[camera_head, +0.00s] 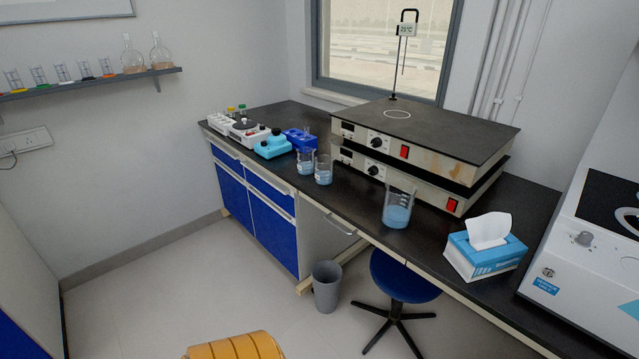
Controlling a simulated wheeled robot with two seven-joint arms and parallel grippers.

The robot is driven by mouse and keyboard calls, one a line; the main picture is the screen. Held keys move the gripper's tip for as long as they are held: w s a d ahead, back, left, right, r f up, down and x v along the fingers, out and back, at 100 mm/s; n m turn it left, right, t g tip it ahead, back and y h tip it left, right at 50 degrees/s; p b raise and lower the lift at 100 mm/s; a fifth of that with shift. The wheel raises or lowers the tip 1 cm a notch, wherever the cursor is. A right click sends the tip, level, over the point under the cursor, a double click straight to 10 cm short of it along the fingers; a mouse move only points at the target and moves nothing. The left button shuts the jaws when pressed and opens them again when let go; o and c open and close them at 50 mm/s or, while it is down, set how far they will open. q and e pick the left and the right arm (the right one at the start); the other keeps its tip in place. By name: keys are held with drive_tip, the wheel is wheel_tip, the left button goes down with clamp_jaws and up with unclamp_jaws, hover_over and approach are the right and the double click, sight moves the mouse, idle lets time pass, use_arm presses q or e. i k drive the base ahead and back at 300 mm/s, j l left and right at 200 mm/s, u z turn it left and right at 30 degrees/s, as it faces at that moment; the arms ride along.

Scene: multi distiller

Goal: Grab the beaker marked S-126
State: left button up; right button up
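Several glass beakers with blue liquid stand on the black bench top. The labels are too small to read, so I cannot tell which is marked S-126. Neither of my grippers shows in this view.
Stacked hot plates (432,133) stand behind the beakers. A tissue box (485,250) and a white machine (590,245) are to the right. A blue stool (402,277) and a grey bin (326,287) stand on the floor before the bench.

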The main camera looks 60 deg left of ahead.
sight(306, 161)
drive_tip(key=u, duration=2.1)
drive_tip(key=i+j, duration=0.45)
drive_tip(key=j, duration=0.15)
drive_tip(key=i+j, duration=0.4)
drive_tip(key=j, duration=0.15)
drive_tip(key=i+j, duration=0.45)
drive_tip(key=j, duration=0.15)
drive_tip(key=k+u, duration=0.05)
